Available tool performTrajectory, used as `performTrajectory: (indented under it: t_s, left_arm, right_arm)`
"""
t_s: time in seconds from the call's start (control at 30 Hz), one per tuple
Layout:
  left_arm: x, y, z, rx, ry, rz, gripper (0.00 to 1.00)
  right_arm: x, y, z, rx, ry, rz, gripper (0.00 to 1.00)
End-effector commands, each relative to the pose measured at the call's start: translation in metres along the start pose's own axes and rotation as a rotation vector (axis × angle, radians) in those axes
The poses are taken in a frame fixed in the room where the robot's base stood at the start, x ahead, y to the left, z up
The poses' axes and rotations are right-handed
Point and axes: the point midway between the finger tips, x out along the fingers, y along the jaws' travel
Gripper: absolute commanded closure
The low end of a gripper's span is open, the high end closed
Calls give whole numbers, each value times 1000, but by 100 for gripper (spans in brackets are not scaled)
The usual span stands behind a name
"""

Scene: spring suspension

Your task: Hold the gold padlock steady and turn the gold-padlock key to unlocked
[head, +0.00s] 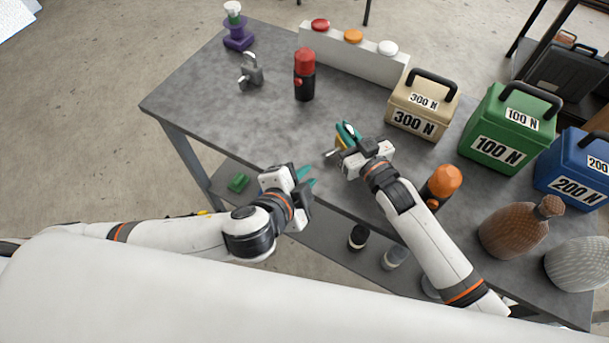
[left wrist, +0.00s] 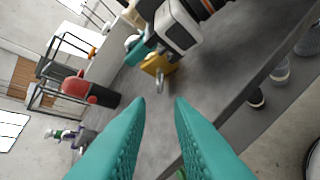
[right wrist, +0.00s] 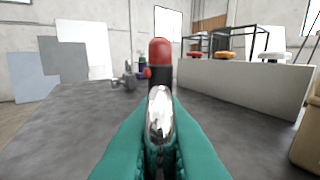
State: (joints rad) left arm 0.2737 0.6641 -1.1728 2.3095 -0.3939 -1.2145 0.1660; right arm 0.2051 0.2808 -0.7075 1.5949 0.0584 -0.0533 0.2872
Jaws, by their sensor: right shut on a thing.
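The gold padlock (head: 342,143) is between the teal fingers of my right gripper (head: 348,134), above the table near its front edge. It shows as a yellow body in the left wrist view (left wrist: 157,64). A silver piece sticks out of it towards the left; I cannot tell whether it is the key or the shackle. In the right wrist view a shiny rounded metal part (right wrist: 160,112) rises between the shut fingers. My left gripper (head: 308,177) is open and empty, lower and to the left of the padlock, apart from it.
On the grey table (head: 200,95) stand a silver padlock (head: 250,72), a red-topped black cylinder (head: 304,78), a purple stand (head: 238,36) and a white box with buttons (head: 350,58). Labelled weight boxes (head: 423,105) stand to the right. The table's left part is mostly clear.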

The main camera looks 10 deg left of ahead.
Motion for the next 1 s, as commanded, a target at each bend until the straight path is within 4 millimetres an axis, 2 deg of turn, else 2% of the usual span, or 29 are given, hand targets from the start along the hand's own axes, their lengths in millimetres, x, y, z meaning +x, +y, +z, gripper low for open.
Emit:
performTrajectory:
  t_s: [0.2, 0.37, 0.8, 1.0]
  left_arm:
    - [-3, 1, 5, -6, 0, -5, 80]
    - [9, 1, 4, -2, 0, -2, 80]
    - [92, 1, 4, -3, 1, -2, 80]
    - [112, 1, 4, -4, 0, -3, 80]
  right_arm:
    - [0, 0, 0, 0, 1, 0, 100]
    - [0, 0, 0, 0, 0, 0, 100]
    - [0, 0, 0, 0, 0, 0, 100]
    - [0, 0, 0, 0, 0, 0, 100]
